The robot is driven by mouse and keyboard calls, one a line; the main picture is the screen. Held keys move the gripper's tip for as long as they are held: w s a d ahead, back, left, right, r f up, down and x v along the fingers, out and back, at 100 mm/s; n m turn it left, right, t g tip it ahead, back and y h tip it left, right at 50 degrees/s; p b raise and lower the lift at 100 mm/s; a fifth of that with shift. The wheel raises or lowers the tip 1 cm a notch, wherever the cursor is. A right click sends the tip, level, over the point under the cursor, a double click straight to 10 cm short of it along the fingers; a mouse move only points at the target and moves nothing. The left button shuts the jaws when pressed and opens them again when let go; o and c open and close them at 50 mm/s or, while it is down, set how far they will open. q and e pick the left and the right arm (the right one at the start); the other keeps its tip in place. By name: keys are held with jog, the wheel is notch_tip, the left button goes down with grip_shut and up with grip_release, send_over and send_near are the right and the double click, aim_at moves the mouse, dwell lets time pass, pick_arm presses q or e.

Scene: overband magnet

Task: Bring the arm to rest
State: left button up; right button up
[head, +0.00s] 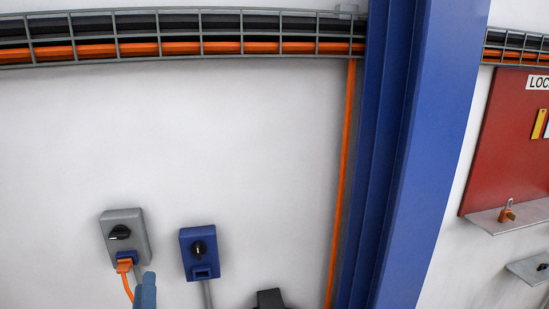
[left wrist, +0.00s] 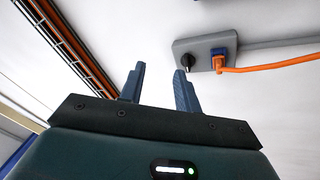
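My left gripper (head: 147,288) shows at the bottom edge of the head view as blue fingers, just below a grey socket box (head: 124,238). In the left wrist view my left gripper (left wrist: 159,75) has its two blue fingers apart with nothing between them. The grey box (left wrist: 205,47) appears there beyond the fingers and to the right, with a black rotary switch and an orange plug (left wrist: 218,63) in its blue socket. The plug also shows in the head view (head: 125,264). The fingers look apart from the plug. My right gripper is not in view.
A blue switch box (head: 200,254) is on the wall right of the grey one. An orange cable (head: 128,288) hangs from the plug. A blue column (head: 415,150) stands right of centre. A red board (head: 510,140) and shelves are farther right. A cable tray (head: 180,35) runs above.

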pick_arm(q)
jog(key=s+d+f+m+h, duration=0.2)
jog(key=d+f+m+h, duration=0.45)
jog(key=m+h, duration=0.2)
jog(key=s+f+m+g, duration=0.4)
jog(key=s+f+g, duration=0.1)
jog(key=f, duration=0.5)
jog(key=s+d+f+m+g, duration=0.1)
jog(key=s+f+m+g, duration=0.4)
jog(key=s+f, duration=0.3)
notch_tip(320, 180, down, 4)
jog(key=shift+d+r+g, duration=0.15)
jog(key=shift+r+g, duration=0.1)
jog(key=shift+g, duration=0.05)
jog(key=shift+h, duration=0.25)
